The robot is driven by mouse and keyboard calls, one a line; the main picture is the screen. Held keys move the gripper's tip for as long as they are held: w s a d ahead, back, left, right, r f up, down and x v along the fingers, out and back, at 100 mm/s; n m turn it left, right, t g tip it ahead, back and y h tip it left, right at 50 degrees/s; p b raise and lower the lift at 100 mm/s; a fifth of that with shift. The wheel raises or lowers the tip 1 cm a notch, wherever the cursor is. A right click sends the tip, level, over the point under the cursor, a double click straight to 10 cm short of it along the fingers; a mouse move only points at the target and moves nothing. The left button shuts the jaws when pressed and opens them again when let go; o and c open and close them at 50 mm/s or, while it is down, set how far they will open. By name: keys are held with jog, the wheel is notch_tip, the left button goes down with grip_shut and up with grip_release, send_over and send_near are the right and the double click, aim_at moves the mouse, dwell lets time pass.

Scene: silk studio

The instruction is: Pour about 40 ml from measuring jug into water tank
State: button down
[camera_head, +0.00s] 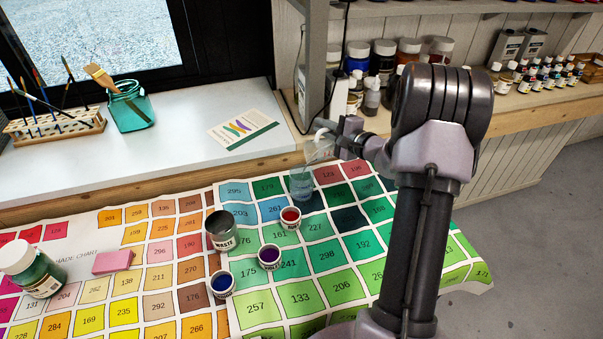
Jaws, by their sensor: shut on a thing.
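My gripper (326,138) is at the upper middle, over the back edge of the colour chart, and is shut on a clear measuring jug (318,152). The jug is see-through and small here, held above the table; its exact tilt and its contents are hard to make out. A clear vessel with bluish liquid (301,187), which looks like the water tank, stands on the chart just below and slightly left of the jug. Its rim blends with the jug, so I cannot tell whether they touch. No stream of liquid can be made out.
A waste pot (220,240) and small paint pots, red (290,218), purple (269,258) and blue (222,285), stand nearby on the chart. A grey upright (316,60) and shelf bottles (384,60) stand behind.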

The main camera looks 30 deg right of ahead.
jog(key=shift+a+r+n+b, duration=0.2)
jog(key=shift+a+n+b, duration=0.1)
jog(key=shift+a+b, duration=0.3)
dwell(0.4)
jog(key=shift+d, duration=0.1)
jog(key=d+p, duration=0.1)
jog(key=p, duration=0.1)
jog(key=d+m+p, duration=0.1)
jog(key=p, duration=0.1)
jog(key=shift+s+r, duration=0.1)
jog(key=shift+r, duration=0.1)
jog(key=f, duration=0.1)
jog(key=d+f+m+b, duration=0.1)
jog(key=f+m, duration=0.1)
jog(key=shift+w+d+y+b, duration=0.2)
jog(key=shift+d+y+b, duration=0.15)
jog(key=shift+y+b, duration=0.05)
jog(key=shift+f, duration=0.2)
jog(key=d+f+m+t+y+b, duration=0.1)
jog(key=d+f+m, duration=0.4)
jog(key=m, duration=0.6)
jog(key=shift+w+d+t+y+b, duration=0.35)
jog(key=shift+d+y+b, duration=0.35)
jog(key=shift+d, duration=0.55)
jog(key=shift+s, duration=0.1)
